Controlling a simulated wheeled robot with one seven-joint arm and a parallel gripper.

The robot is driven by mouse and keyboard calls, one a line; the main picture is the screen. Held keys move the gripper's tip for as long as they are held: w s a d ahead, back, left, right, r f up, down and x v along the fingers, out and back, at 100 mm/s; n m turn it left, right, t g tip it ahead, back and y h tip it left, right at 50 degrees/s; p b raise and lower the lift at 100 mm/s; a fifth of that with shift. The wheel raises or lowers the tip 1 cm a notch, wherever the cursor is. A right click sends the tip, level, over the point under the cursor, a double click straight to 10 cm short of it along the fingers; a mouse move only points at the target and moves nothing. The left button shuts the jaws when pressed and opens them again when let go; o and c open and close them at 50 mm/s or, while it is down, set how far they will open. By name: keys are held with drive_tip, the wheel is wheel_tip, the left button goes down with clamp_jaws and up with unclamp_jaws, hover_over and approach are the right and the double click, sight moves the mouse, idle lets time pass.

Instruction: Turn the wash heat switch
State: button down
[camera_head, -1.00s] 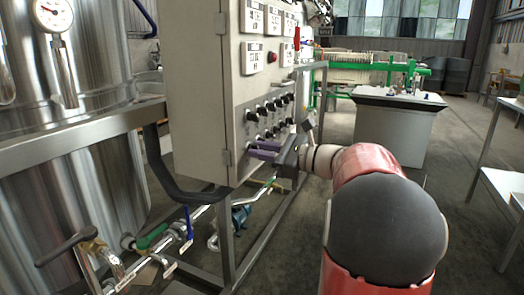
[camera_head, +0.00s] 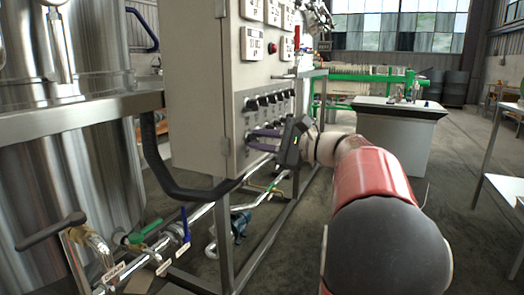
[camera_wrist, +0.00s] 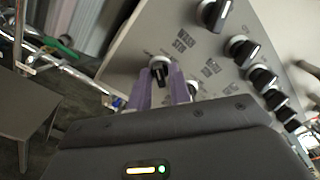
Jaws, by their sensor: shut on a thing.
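The control cabinet (camera_head: 200,90) carries two rows of black rotary switches on its lower panel. My gripper (camera_head: 258,140) reaches in from the right to the lower row, at its near left end. In the wrist view its purple fingers (camera_wrist: 162,88) are shut on a black switch (camera_wrist: 159,68) with a pale collar, one finger on each side. The switch's pointer stands roughly upright in that view. The small labels beside it are too blurred to tell surely which is the wash heat switch. In the head view the fingers mostly hide the held switch.
Neighbouring switches (camera_wrist: 242,50) sit close by on the panel. A steel tank (camera_head: 75,170) stands at left. The floor between the frame and the white-topped bench (camera_head: 400,108) is open.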

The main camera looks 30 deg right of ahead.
drive_tip(key=shift+f+n+b, duration=0.1)
drive_tip(key=shift+n+b, duration=0.35)
drive_tip(key=shift+n, duration=0.15)
drive_tip(key=c, duration=1.5)
unclamp_jaws()
drive_tip(key=v, duration=0.7)
drive_tip(key=shift+s+d, duration=0.25)
drive_tip(key=shift+s, duration=0.1)
